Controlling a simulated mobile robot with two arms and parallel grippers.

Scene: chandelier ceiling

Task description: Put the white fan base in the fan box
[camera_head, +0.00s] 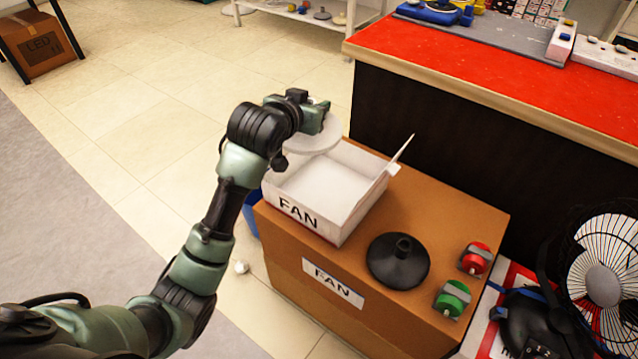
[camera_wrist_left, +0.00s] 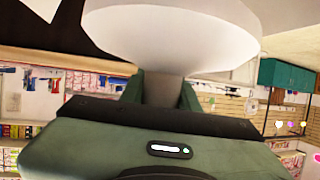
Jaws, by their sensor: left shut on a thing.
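The white fan base (camera_head: 318,139) is a round disc with a short stem, held in my left gripper (camera_head: 318,112). In the left wrist view the base (camera_wrist_left: 172,35) fills the top, with its grey stem between the two green fingers (camera_wrist_left: 162,92). The gripper is shut on the stem. In the head view the base is at the far left side of the open white fan box (camera_head: 327,190), apparently above its back edge; the exact height is hard to tell. The box, marked FAN, has its flap raised at the right. My right gripper is not in view.
The box stands on a brown FAN carton (camera_head: 440,215), with a black fan base (camera_head: 398,261), a red part (camera_head: 475,258) and a green part (camera_head: 452,298) beside it. A red-topped counter (camera_head: 480,65) is behind. A fan (camera_head: 603,282) is at the right.

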